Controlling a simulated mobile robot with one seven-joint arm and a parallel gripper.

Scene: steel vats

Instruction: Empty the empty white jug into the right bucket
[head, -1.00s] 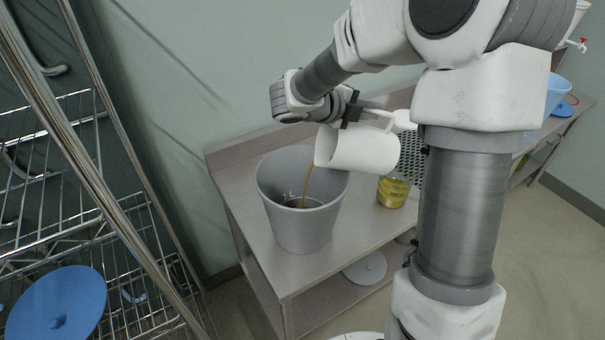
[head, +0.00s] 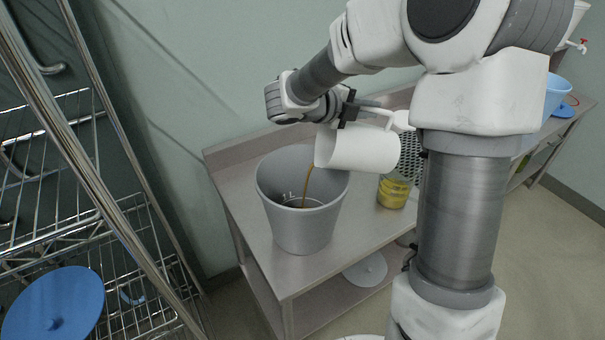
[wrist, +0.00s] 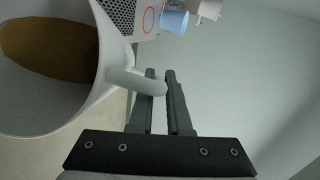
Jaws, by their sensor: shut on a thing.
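The white jug (head: 358,149) is held tipped on its side over the grey bucket (head: 302,228), its mouth facing left. An amber-brown stream runs from its lip into the bucket, and some dark liquid shows at the bucket's bottom. My gripper (head: 350,108) is shut on the jug's handle. In the wrist view, the jaws (wrist: 160,88) close around the handle, and the jug (wrist: 104,85) still holds brown liquid (wrist: 48,50).
The bucket stands on a steel table (head: 340,248) by the wall. A wire rack (head: 70,190) with a blue lid (head: 55,305) is at left. A light blue container (head: 556,95) is far right.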

